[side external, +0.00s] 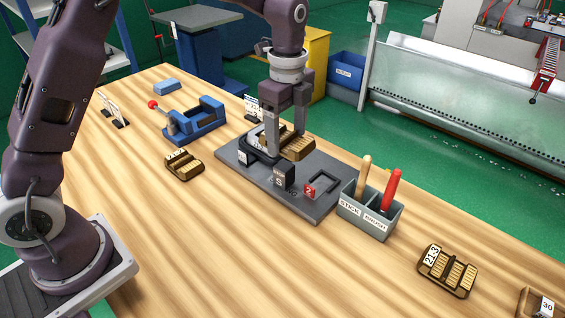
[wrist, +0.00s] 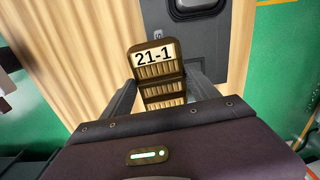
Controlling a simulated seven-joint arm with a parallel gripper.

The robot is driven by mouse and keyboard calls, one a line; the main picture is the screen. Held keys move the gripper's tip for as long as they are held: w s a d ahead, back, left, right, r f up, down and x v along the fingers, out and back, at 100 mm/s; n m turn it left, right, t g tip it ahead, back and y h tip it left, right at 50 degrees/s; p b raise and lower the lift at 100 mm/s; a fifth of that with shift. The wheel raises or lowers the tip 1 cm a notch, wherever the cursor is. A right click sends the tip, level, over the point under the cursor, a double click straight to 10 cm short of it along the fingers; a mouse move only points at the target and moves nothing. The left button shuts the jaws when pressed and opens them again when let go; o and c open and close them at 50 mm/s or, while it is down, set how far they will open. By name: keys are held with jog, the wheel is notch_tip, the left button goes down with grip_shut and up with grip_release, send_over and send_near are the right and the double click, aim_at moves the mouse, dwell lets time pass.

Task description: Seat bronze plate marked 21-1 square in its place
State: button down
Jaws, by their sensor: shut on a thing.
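The bronze plate marked 21-1 (wrist: 158,71) is ribbed, with a white label at its far end in the wrist view. My gripper (wrist: 160,86) is shut on it, one finger on each side. In the side view my gripper (side external: 286,150) is over the back part of a dark grey fixture board (side external: 238,164), and the plate (side external: 299,149) shows partly behind the fingers. The board carries black blocks (side external: 284,177), a red tag reading 2 (side external: 309,191) and a dark U-shaped frame (side external: 324,181). I cannot tell whether the plate touches the board; its underside is hidden.
A grey caddy (side external: 369,219) with two upright handled tools stands at the board's right end. A blue vise (side external: 195,121) and another bronze plate (side external: 184,165) are left. A plate marked 21-3 (side external: 447,271) lies at right. The front table (side external: 230,255) is clear.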

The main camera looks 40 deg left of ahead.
jog(key=w+a+f, duration=0.2)
jog(key=w+a, duration=0.8)
jog(key=a, duration=0.5)
jog(key=shift+m, duration=0.3)
jog(key=shift+a+f, duration=0.2)
jog(key=shift+f, duration=3.65)
jog(key=shift+f, duration=0.5)
jog(key=shift+c, duration=2.2)
grip_release()
jog(key=shift+r, duration=2.25)
jog(key=o, duration=0.4)
jog(key=shift+o, duration=0.2)
jog(key=shift+r, duration=2)
